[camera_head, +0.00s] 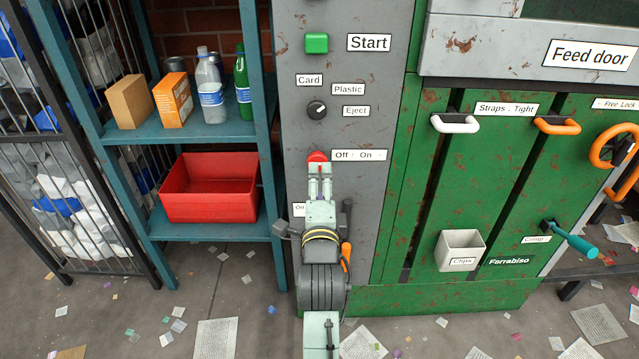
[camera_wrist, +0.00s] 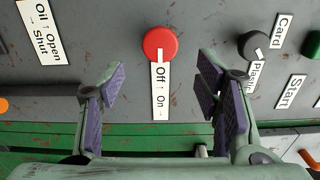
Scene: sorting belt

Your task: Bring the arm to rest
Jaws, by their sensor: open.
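My gripper (camera_head: 319,170) is raised in front of the grey control panel (camera_head: 345,125), just at a red knob (camera_head: 317,157) beside the "Off On" label. In the wrist view my gripper (camera_wrist: 163,88) is open, its two purple-padded fingers spread left and right with nothing between them. The red round knob (camera_wrist: 160,44) shows beyond the fingertips, apart from both fingers, with a white line on its lower edge by the label. My arm hides the panel's lower part in the head view.
A teal shelf (camera_head: 190,130) with boxes, bottles and a red bin (camera_head: 209,188) stands to the left. The green machine (camera_head: 500,180) to the right has strap handles, a "Clips" box (camera_head: 459,250) and a teal crank handle (camera_head: 575,242). Paper scraps litter the floor.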

